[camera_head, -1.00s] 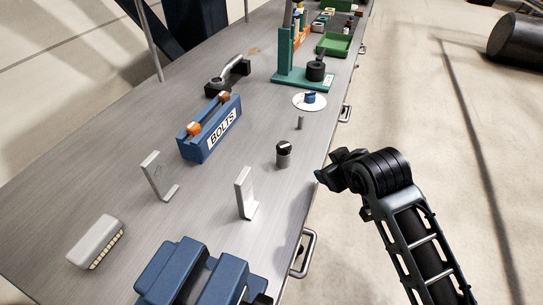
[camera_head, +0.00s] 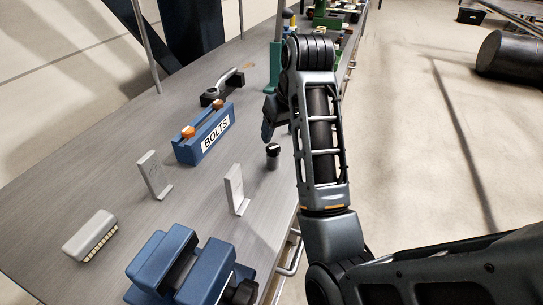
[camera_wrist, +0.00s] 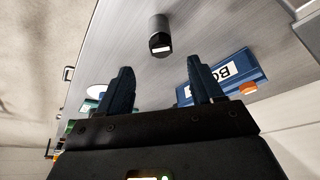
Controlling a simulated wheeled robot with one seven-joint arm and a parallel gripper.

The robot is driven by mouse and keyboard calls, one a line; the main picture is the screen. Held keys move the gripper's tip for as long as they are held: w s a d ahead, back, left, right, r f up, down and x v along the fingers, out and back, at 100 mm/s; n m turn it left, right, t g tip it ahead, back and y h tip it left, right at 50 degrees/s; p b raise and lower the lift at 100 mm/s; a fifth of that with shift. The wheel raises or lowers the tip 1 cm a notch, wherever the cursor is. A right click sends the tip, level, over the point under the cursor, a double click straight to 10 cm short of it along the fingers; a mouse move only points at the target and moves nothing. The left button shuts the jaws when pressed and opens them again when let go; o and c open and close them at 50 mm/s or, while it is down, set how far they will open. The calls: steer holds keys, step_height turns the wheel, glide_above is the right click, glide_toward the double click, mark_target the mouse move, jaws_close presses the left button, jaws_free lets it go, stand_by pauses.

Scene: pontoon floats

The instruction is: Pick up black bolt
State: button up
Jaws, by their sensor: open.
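A short dark grey cylinder with a black top (camera_head: 272,155), which looks like the black bolt, stands upright near the table's right edge. In the wrist view the same bolt (camera_wrist: 159,37) lies beyond the fingertips, roughly centred between them, with its black end and a white patch facing the camera. My gripper (camera_head: 267,131) is above the table, just behind the bolt in the head view. In the wrist view my gripper (camera_wrist: 158,66) has its two fingers spread, with nothing between them.
A blue BOLTS box (camera_head: 204,136) with orange knobs stands left of the bolt and shows beside the right finger in the wrist view. Two grey angle brackets (camera_head: 154,175) (camera_head: 236,190), a blue vise-like block (camera_head: 178,265) and a pale brush-like block (camera_head: 90,235) stand nearer. My arm hides part of the far table.

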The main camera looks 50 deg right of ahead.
mark_target(274, 147)
steer(key=shift+b+x, duration=1.15)
steer(key=shift+x, duration=0.25)
steer(key=shift+b+x, duration=0.3)
steer(key=shift+x, duration=1.6)
steer(key=shift+w, duration=0.1)
steer(key=shift+c, duration=0.5)
jaws_close()
